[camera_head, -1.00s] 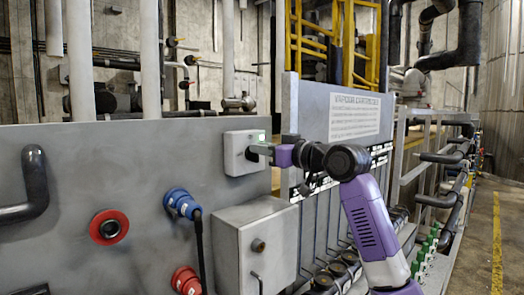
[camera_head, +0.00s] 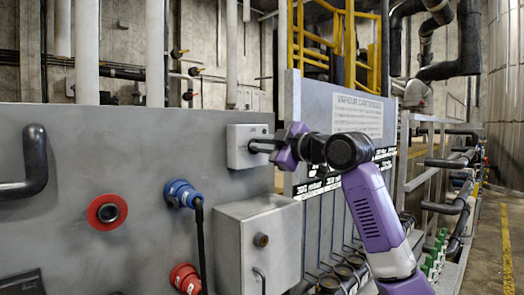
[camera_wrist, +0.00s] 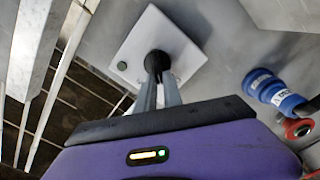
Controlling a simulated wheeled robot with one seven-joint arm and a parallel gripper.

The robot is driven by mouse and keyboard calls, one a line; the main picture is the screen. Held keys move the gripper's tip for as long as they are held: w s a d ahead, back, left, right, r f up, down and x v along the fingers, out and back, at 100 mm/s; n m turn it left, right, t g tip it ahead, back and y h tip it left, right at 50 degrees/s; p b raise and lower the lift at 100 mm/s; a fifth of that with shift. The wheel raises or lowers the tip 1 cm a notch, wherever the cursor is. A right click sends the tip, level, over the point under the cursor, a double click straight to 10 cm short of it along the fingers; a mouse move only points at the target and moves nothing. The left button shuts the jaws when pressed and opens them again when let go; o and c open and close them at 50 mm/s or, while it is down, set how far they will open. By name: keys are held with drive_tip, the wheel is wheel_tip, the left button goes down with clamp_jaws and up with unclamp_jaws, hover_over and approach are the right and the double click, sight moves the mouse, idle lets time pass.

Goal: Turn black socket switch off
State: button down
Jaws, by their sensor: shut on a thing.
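A pale square switch box (camera_head: 240,155) is fixed to the grey panel, left of my arm. In the wrist view the box face (camera_wrist: 140,45) shows a round black knob (camera_wrist: 157,61) at its middle. My gripper (camera_head: 262,147) reaches the box from the right. In the wrist view its two fingers (camera_wrist: 157,82) are closed around the black knob. Small dark lettering shows on the top of the box face, too small to read surely. The fingers hide part of the knob.
A blue plug (camera_head: 183,193) with a black cable and a red round socket (camera_head: 108,212) sit on the panel below left. A grey box (camera_head: 256,240) juts out below my gripper. A sign board (camera_head: 345,120) stands to the right, behind my arm.

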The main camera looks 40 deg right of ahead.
drive_tip(key=shift+a+f+n+b, duration=0.15)
drive_tip(key=shift+n+b, duration=0.4)
drive_tip(key=shift+n, duration=0.65)
drive_tip(key=shift+f+n+b, duration=0.3)
drive_tip(key=shift+n+b, duration=0.2)
drive_tip(key=shift+n, duration=0.7)
drive_tip(key=shift+a+f+n+b, duration=0.15)
drive_tip(key=shift+n+b, duration=0.4)
drive_tip(key=shift+n, duration=0.65)
drive_tip(key=c, duration=1.5)
unclamp_jaws()
drive_tip(key=shift+d, duration=0.1)
drive_tip(key=s+b, duration=0.1)
drive_tip(key=s, duration=0.7)
drive_tip(key=shift+d, duration=0.1)
